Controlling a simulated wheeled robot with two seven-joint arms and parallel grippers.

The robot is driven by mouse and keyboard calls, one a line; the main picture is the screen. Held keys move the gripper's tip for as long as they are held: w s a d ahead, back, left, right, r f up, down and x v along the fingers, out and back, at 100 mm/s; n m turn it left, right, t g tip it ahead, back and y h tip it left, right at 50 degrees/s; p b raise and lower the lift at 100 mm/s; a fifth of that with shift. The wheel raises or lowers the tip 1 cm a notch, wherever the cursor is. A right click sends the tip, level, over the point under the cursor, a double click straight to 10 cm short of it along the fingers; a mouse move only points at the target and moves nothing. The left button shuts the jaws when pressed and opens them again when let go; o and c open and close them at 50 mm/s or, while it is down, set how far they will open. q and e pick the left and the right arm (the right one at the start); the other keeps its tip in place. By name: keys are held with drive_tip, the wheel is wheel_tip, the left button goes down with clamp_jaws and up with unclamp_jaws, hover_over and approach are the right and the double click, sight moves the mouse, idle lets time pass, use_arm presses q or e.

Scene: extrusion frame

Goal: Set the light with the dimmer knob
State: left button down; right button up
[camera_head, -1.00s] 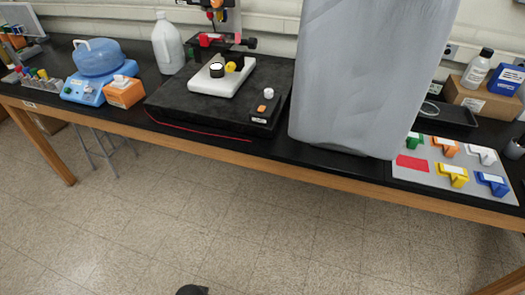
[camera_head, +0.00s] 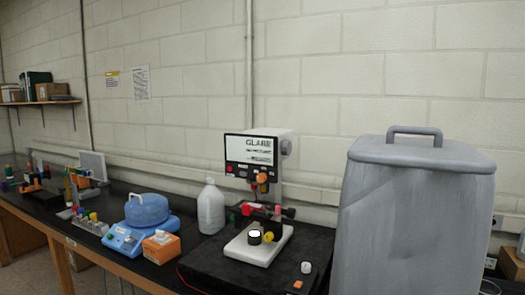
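A white round knob (camera_head: 306,267) stands on a small dark control box at the front right of a black platform (camera_head: 215,262). An orange switch (camera_head: 297,285) sits just in front of it, near the bottom edge of the view. Behind, an instrument with a lit screen (camera_head: 257,150) reads "GLARE" on its top line; the smaller lines are too small to read. Neither of my grippers shows.
A large grey lidded container (camera_head: 415,225) stands close to the right of the platform. A white jug (camera_head: 211,208), a blue device with a domed vessel (camera_head: 147,210) and an orange box (camera_head: 161,247) stand to the left. A block wall (camera_head: 390,85) closes the back.

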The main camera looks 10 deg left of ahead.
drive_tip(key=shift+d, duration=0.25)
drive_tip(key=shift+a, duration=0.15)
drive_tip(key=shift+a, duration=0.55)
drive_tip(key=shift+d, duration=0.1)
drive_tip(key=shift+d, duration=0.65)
